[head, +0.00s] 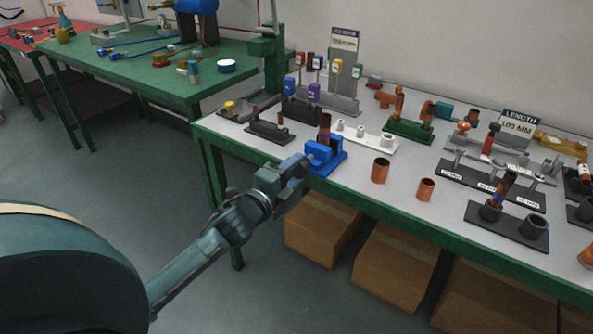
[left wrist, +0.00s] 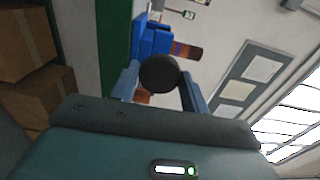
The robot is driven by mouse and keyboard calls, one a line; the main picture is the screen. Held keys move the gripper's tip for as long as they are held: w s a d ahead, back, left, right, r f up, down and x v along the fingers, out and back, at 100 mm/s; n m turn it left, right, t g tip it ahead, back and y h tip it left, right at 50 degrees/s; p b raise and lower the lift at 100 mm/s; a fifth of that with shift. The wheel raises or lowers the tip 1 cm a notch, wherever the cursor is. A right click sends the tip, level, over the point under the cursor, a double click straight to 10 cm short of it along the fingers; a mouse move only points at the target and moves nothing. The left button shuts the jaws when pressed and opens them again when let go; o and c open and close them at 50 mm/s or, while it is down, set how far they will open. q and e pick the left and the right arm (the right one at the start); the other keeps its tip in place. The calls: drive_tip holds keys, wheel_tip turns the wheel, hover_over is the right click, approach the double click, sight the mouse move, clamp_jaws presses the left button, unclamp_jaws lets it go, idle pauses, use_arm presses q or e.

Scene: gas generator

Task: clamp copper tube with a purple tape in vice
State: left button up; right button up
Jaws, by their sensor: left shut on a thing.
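The blue vice (head: 322,158) stands on the front left part of the white table. A copper tube (head: 324,128) stands upright in it; its upper part looks dark. In the left wrist view the vice (left wrist: 152,40) holds the tube (left wrist: 187,51) with a purplish band, between its jaws as far as I can see. My left gripper (head: 299,169) is at the front of the vice, over the table's edge. In the left wrist view its fingers (left wrist: 161,90) are shut on a dark round knob (left wrist: 158,73), the vice's handle. My right gripper is not in view.
Two loose copper pieces (head: 380,170) (head: 425,189) stand right of the vice. A black holder (head: 507,226) with a banded tube is further right. A white rack (head: 362,138) stands close behind the vice. Cardboard boxes (head: 394,262) sit under the table.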

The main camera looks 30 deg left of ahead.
use_arm(q)
drive_tip(key=shift+m+p, duration=0.3)
drive_tip(key=shift+m, duration=1.1)
drive_tip(key=m, duration=0.2)
drive_tip(key=shift+m+p, duration=0.3)
drive_tip(key=shift+m, duration=0.1)
drive_tip(key=o, duration=1)
